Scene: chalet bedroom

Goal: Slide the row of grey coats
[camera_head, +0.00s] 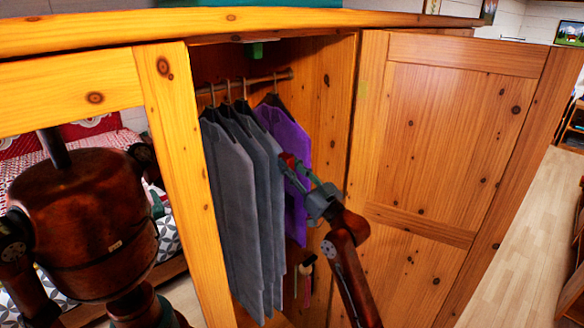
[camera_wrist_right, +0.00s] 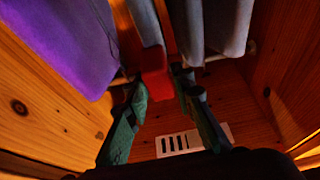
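Several grey coats (camera_head: 232,200) hang in a row from the rod inside the open wardrobe. A purple garment (camera_head: 291,150) hangs to their right. My right gripper (camera_head: 290,168) is at the right side of the grey row, in front of the purple garment. In the right wrist view, its green fingers (camera_wrist_right: 163,92) stand apart, with a small red block between their tips. The grey coats (camera_wrist_right: 228,25) are just beyond the fingertips, and the purple garment (camera_wrist_right: 65,45) is at upper left. I cannot tell whether the fingers touch cloth. My left gripper is not in view.
The hanging rod (camera_head: 262,80) runs across the wardrobe. The wooden door (camera_head: 450,140) stands open on the right. A wooden post (camera_head: 184,170) borders the opening on the left. Small items (camera_head: 306,268) hang below the garments. Bare floor (camera_head: 520,235) lies beyond the door.

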